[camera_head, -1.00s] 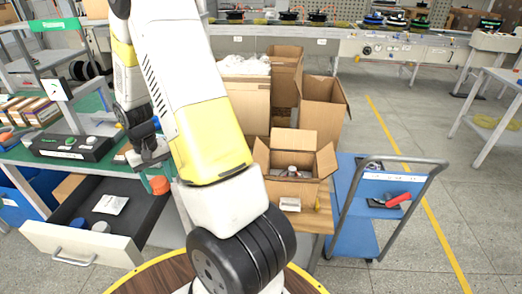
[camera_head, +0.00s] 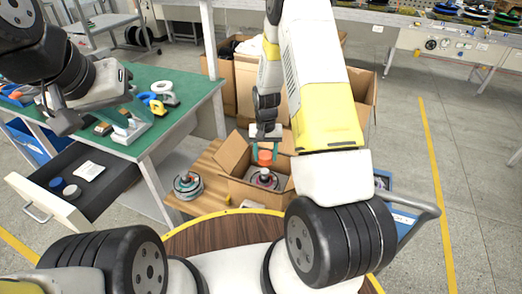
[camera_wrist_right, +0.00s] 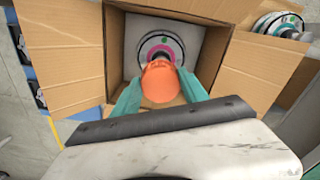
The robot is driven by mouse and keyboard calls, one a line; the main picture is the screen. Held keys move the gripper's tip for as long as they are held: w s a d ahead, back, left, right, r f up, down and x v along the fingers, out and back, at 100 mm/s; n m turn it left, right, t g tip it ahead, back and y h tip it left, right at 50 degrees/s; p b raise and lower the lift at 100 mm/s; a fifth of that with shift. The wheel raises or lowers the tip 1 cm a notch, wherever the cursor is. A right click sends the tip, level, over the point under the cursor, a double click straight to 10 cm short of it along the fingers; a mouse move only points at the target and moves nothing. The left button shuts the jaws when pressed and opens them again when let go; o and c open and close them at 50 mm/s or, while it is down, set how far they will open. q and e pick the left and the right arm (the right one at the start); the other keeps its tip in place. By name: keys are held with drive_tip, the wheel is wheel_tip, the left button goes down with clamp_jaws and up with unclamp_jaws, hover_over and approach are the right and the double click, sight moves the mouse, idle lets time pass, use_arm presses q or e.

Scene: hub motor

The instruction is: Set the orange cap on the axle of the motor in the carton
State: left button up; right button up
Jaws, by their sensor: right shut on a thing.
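The orange cap (camera_head: 265,157) is between the teal fingers of my right gripper (camera_head: 265,153), which is shut on it. It is held above the open carton (camera_head: 246,195). The motor (camera_head: 263,182) sits inside the carton, below the cap. In the right wrist view the cap (camera_wrist_right: 160,82) hides part of the motor (camera_wrist_right: 158,44), including its axle; a gap between cap and axle cannot be judged there. My left gripper (camera_head: 131,130) is over the green bench at left, far from the carton; its fingers blend with the bench.
A second motor (camera_head: 188,185) stands on the wooden table (camera_head: 207,165), left of the carton. The carton's flaps (camera_wrist_right: 60,50) stand open around it. Larger cartons (camera_head: 220,72) stand behind. An open drawer (camera_head: 52,208) and the green bench (camera_head: 190,90) are at left.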

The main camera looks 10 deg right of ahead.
sight(264, 171)
drive_tip(key=shift+f, duration=3.4)
drive_tip(key=shift+f, duration=0.15)
drive_tip(key=o, duration=1.3)
drive_tip(key=shift+a, duration=0.1)
